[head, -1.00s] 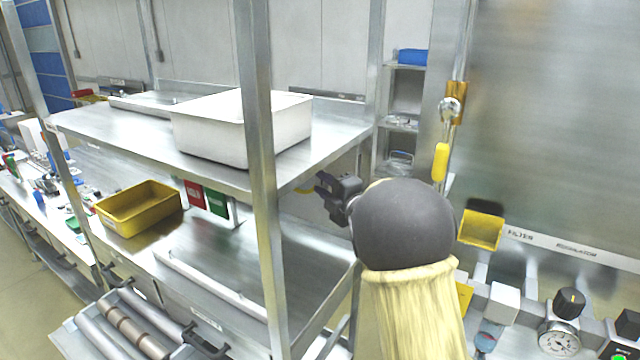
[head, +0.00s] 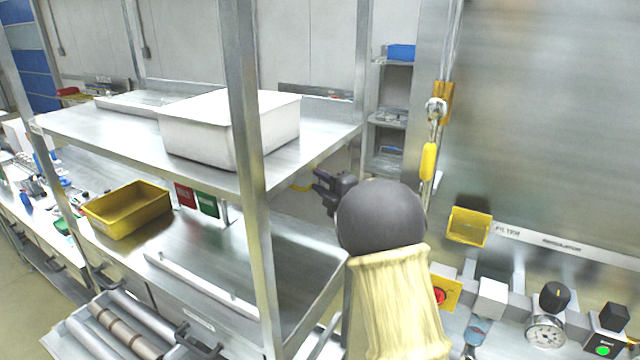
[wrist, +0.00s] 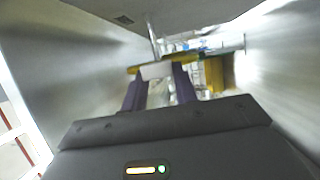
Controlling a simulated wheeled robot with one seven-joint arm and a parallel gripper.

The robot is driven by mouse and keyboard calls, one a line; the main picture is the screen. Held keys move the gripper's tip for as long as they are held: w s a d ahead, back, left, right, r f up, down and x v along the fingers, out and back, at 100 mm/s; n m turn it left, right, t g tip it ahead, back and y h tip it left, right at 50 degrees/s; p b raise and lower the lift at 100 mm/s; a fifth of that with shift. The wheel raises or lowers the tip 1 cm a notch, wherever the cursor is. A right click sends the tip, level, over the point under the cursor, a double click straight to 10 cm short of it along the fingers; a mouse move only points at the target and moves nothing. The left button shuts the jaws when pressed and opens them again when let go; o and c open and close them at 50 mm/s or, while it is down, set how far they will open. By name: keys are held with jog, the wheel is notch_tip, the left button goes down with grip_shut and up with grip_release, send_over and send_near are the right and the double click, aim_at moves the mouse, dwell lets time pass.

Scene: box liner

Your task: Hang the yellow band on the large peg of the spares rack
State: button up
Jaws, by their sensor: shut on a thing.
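My gripper (head: 322,188) reaches in under the upper steel shelf, to the right of the front post. It is shut on the yellow band (head: 301,188), a small part of which shows beyond the fingertips. In the wrist view the band (wrist: 134,69) lies across the fingertips (wrist: 160,80), with a pale piece between them. A thin upright metal rod (wrist: 153,36) stands just beyond the band, and a horizontal rod (wrist: 228,50) with a small end piece is to the right. I cannot tell which is the large peg, nor whether the band touches either rod.
A white bin (head: 230,132) stands on the upper shelf (head: 95,132). A yellow tray (head: 127,212) sits on the lower surface, near red (head: 185,196) and green (head: 207,204) cards. The steel post (head: 248,190) stands left of my arm. Gauges and knobs (head: 547,330) are at right.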

jog(key=shift+w+d+f+b, duration=0.1)
jog(key=shift+f+b, duration=1.3)
jog(key=shift+b, duration=0.05)
jog(key=o, duration=1.6)
jog(key=s+a+b, duration=0.5)
jog(key=s+b, duration=0.1)
jog(key=s, duration=0.2)
jog(key=shift+s+a+b, duration=0.2)
jog(key=shift+a+b, duration=0.1)
jog(key=shift+b, duration=0.05)
dwell(0.6)
